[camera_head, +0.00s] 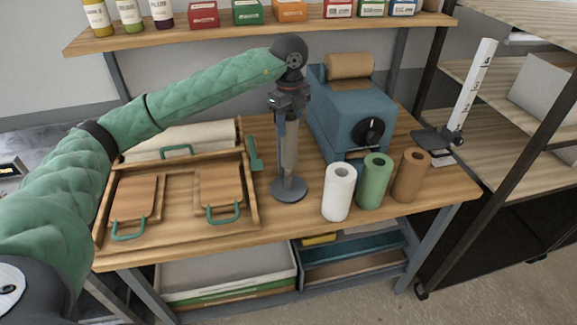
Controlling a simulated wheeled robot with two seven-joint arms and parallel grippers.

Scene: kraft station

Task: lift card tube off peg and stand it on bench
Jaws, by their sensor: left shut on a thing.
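A narrow grey-brown card tube (290,150) stands upright around a peg whose round dark base (289,193) rests on the wooden bench (300,222), right of the tray. My left gripper (287,112) reaches in from the upper left and points down. It is shut on the upper part of the card tube, and its fingers hide part of that. The peg itself is hidden by the tube, and I cannot tell whether the tube touches the base. My right gripper is not in view.
A blue machine (350,115) with a brown roll on top stands close right of the peg. White (339,192), green (374,181) and brown (410,175) rolls stand at the front right. A wooden tray (252,205) lies left. A shelf (200,36) spans the back.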

